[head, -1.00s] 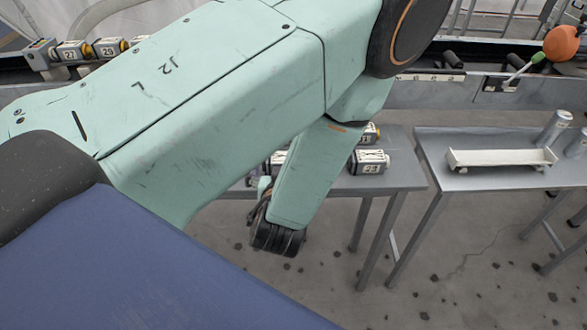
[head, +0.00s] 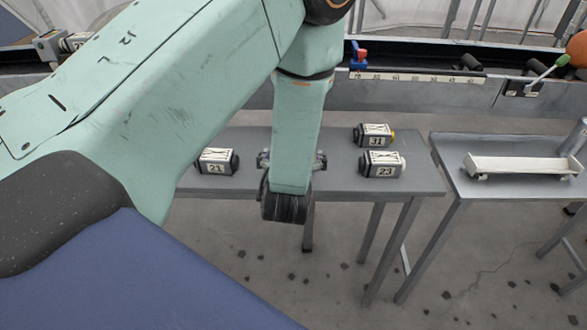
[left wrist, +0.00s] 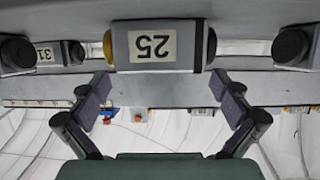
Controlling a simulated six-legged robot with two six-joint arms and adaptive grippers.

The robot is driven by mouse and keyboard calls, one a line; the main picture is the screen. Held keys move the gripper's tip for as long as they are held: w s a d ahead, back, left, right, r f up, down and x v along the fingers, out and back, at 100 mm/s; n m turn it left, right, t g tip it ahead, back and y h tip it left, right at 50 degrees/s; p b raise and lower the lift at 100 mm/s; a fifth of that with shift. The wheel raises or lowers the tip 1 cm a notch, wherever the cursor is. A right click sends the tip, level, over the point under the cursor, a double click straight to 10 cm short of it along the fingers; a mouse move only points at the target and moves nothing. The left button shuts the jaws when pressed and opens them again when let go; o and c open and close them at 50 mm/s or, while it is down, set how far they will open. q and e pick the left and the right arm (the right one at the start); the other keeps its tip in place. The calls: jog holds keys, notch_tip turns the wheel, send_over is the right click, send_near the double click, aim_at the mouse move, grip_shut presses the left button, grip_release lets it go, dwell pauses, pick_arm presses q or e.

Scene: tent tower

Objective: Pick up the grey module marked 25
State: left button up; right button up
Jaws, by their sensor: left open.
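The grey module marked 25 (left wrist: 155,62) is at the top middle of the left wrist view, its label upside down. It has dark and yellow-brown ends. My left gripper (left wrist: 166,100) is open, its two fingers apart on either side below the module in that view, with a gap to it. In the head view my left gripper (head: 292,161) is at the grey table (head: 345,185), between the modules marked 21 and 23. My forearm hides module 25 there. My right gripper is not in view.
Module 21 (head: 216,162) lies left of my gripper on the table. Modules 23 (head: 382,164) and 31 (head: 374,135) lie to its right. A second table with a white tray (head: 520,166) stands further right. A long rail (head: 420,92) runs behind.

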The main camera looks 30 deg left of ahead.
pick_arm(q)
jog(key=shift+w+a+f, duration=0.3)
jog(key=shift+w, duration=0.15)
jog(key=shift+s+d+r, duration=0.1)
jog(key=shift+s+r, duration=0.05)
jog(key=shift+r, duration=0.1)
jog(key=shift+c, duration=0.5)
jog(key=shift+f, duration=0.15)
jog(key=c, duration=1.4)
